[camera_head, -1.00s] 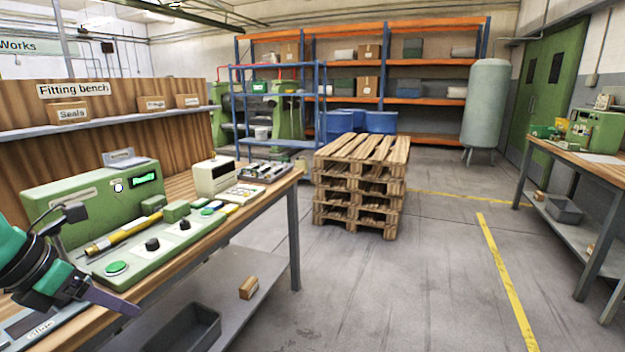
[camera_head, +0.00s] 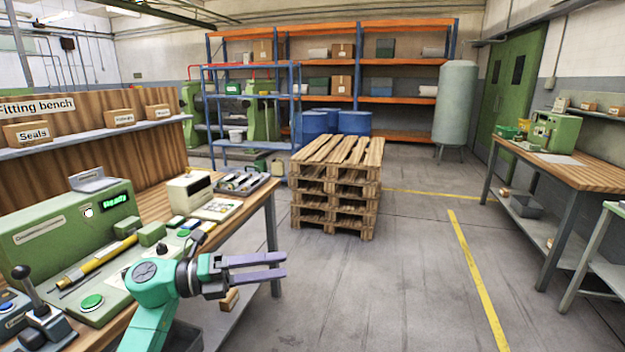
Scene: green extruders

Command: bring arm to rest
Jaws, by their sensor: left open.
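My left gripper (camera_head: 272,267) is in the camera_head view, low and left of centre. Its two purple-grey fingers point right, apart, with nothing between them. It hangs in the air in front of the right end of the fitting bench (camera_head: 262,197). My green left arm (camera_head: 150,290) comes up from the bottom edge and hides part of the bench front. My right gripper is out of view.
A green device (camera_head: 60,232) with a lit "Ready" display, a yellow tool (camera_head: 100,262) and a lever unit (camera_head: 40,322) are on the bench. Stacked pallets (camera_head: 338,180) stand beyond. Another bench (camera_head: 560,172) is at right. The floor between is clear.

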